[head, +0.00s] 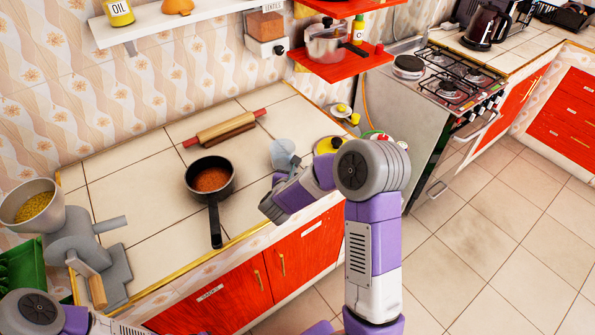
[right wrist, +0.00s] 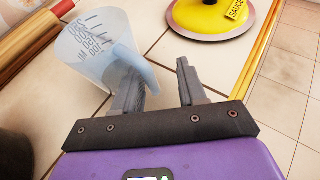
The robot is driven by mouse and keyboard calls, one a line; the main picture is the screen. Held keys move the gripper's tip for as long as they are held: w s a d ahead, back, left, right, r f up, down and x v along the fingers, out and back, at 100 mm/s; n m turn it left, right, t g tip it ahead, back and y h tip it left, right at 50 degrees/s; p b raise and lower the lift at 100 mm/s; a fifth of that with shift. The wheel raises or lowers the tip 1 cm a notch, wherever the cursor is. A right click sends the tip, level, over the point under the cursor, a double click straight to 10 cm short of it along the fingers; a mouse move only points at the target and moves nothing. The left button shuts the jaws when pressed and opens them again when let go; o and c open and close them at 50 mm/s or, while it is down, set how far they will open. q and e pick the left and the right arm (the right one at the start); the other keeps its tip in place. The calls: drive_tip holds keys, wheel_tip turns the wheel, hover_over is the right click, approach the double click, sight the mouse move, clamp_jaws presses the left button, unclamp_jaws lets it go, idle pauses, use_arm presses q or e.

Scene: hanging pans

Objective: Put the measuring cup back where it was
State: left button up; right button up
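The measuring cup (head: 282,152), pale blue and translucent with printed markings, stands on the tiled counter (head: 130,190) between the rolling pin and the yellow lid. It also shows at the upper left of the right wrist view (right wrist: 98,45). Its handle reaches toward my right gripper (head: 285,176). In the right wrist view, my right gripper (right wrist: 160,80) has its fingers spread apart, with the handle's end close beside the left finger. I cannot tell whether they touch. My left arm shows at the bottom left, but its gripper is out of view.
A saucepan (head: 210,178) with brown contents stands left of the cup, its handle toward the front edge. A rolling pin (head: 225,128) lies behind. A yellow lid (right wrist: 212,12) lies to the right. A grey grinder (head: 85,245) stands at the left.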

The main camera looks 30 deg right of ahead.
drive_tip(key=shift+r, duration=0.1)
drive_tip(key=shift+s+a+r, duration=0.1)
drive_tip(key=shift+a+r, duration=0.05)
drive_tip(key=shift+a, duration=0.05)
drive_tip(key=p+v, duration=0.1)
drive_tip(key=v, duration=1)
drive_tip(key=shift+s+a, duration=0.2)
drive_tip(key=shift+a, duration=0.05)
